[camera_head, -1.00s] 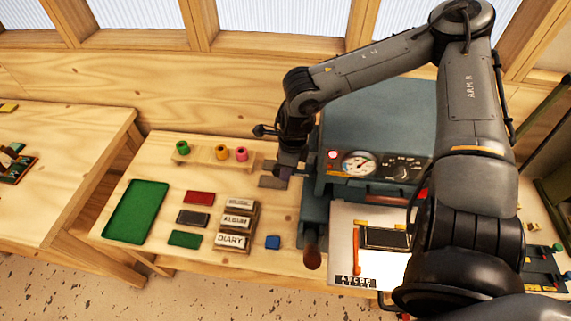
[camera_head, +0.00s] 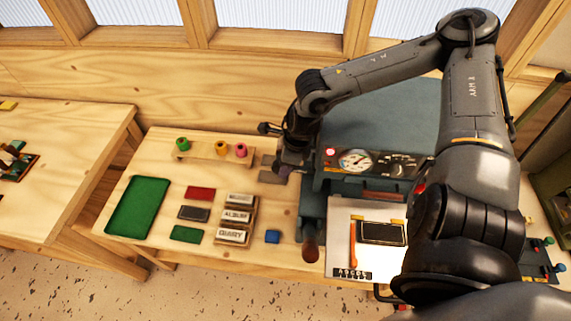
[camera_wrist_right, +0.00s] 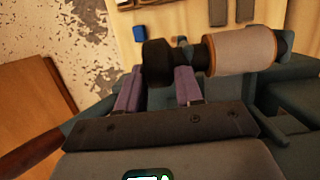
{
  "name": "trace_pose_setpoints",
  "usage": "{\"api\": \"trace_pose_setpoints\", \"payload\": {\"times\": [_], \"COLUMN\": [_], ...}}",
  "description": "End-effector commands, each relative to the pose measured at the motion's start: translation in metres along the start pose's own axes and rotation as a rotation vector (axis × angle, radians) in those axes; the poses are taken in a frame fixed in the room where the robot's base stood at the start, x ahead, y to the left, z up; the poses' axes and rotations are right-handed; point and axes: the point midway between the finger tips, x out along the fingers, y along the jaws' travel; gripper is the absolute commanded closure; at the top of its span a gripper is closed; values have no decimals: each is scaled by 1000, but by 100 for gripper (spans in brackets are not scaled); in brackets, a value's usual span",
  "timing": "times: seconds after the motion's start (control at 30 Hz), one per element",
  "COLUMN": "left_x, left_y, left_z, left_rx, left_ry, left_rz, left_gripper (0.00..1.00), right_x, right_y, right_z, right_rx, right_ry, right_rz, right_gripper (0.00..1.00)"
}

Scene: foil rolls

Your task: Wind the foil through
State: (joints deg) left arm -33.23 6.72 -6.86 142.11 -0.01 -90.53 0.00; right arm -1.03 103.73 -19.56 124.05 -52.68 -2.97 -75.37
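My right gripper (camera_head: 283,170) is at the left side of the blue-grey press (camera_head: 385,115). In the right wrist view its two purple fingers (camera_wrist_right: 158,88) are apart, with a black knob (camera_wrist_right: 157,62) at the gap between their tips. I cannot tell whether they grip it. The knob is on the end of a shaft carrying a pale roll with an orange edge (camera_wrist_right: 240,50). Green (camera_head: 183,143), orange (camera_head: 221,151) and pink (camera_head: 241,150) foil rolls stand on a wooden rack (camera_head: 205,156). My left gripper is out of view.
A green tray (camera_head: 138,207), coloured pads, stacked label blocks (camera_head: 236,216) and a blue block (camera_head: 272,237) lie on the table left of the press. A brown-handled lever (camera_head: 310,252) sticks out at the front. The press has a gauge (camera_head: 356,160).

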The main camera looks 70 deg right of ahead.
Motion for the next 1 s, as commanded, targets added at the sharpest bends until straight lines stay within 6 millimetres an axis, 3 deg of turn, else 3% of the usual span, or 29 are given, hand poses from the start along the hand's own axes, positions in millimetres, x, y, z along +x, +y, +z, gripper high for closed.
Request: {"api": "trace_pose_setpoints", "payload": {"times": [0.1,0.47,0.67,1.0], "left_x": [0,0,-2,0], "left_y": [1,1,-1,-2], "left_z": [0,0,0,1], "left_rx": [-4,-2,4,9], "left_ry": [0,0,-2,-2], "left_rz": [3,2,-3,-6], "left_gripper": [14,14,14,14], "right_x": [0,-4,-27,-83], "right_y": [0,-1,-2,-1], "right_z": [0,0,0,0], "right_rx": [0,0,-1,0], "right_ry": [0,1,-1,-2], "right_rz": [-1,-4,-7,-5], "right_gripper": [49,49,49,49]}}
